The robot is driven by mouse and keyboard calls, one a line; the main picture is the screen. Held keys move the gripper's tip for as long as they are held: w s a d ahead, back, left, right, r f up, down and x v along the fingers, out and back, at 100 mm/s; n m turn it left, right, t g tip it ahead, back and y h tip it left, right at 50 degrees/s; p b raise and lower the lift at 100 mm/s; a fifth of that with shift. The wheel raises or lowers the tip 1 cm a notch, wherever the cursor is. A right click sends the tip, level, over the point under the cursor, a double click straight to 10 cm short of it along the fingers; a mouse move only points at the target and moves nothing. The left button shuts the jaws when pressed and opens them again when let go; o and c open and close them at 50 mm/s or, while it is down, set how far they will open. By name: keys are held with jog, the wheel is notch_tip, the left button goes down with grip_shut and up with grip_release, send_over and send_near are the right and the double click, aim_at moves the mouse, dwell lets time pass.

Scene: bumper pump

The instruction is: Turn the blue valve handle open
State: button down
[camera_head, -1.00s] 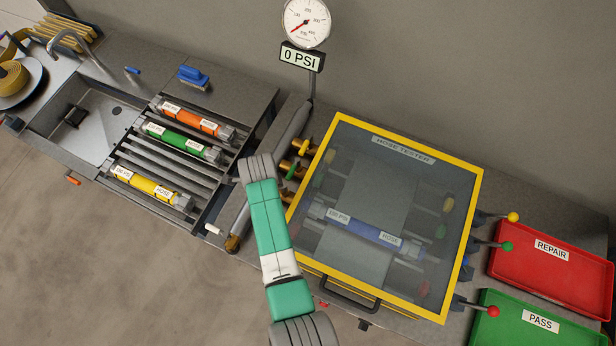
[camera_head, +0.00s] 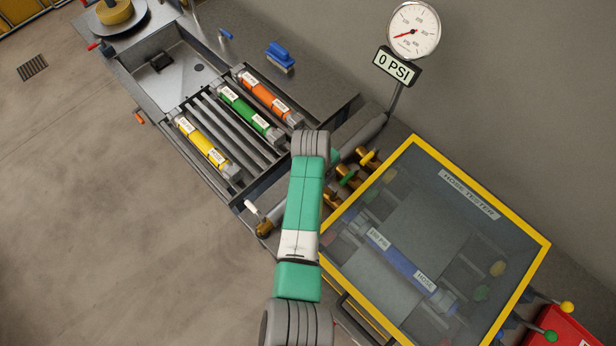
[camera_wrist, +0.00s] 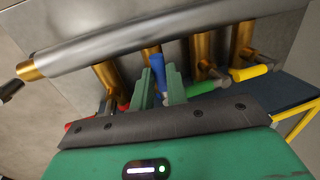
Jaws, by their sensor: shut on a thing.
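The blue valve handle (camera_wrist: 157,62) shows in the wrist view, standing up between my two green fingers in front of a brass pipe. My gripper (camera_wrist: 160,78) is shut on it. In the head view my own arm covers the blue handle and most of my gripper. The hose tester (camera_head: 487,290), a box with a yellow-framed clear lid, stands to the right of my arm with a blue hose (camera_head: 400,264) inside.
A green handle (camera_wrist: 205,86) and a yellow handle (camera_wrist: 249,72) sit right of my fingers; a red handle (camera_wrist: 123,103) sits left. A thick grey pipe (camera_wrist: 140,40) crosses above them. A sink (camera_head: 175,68) and a rack with yellow, green and orange hoses lie left.

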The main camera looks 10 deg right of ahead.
dwell(0.5)
jog(key=c, duration=1.4)
grip_release()
jog(key=shift+d, duration=0.1)
jog(key=r, duration=0.2)
jog(key=a+r, duration=0.1)
jog(key=r, duration=0.2)
jog(key=s+r, duration=0.1)
jog(key=r, duration=0.1)
jog(key=shift+a+r+p, duration=0.15)
jog(key=shift+r+p, duration=0.2)
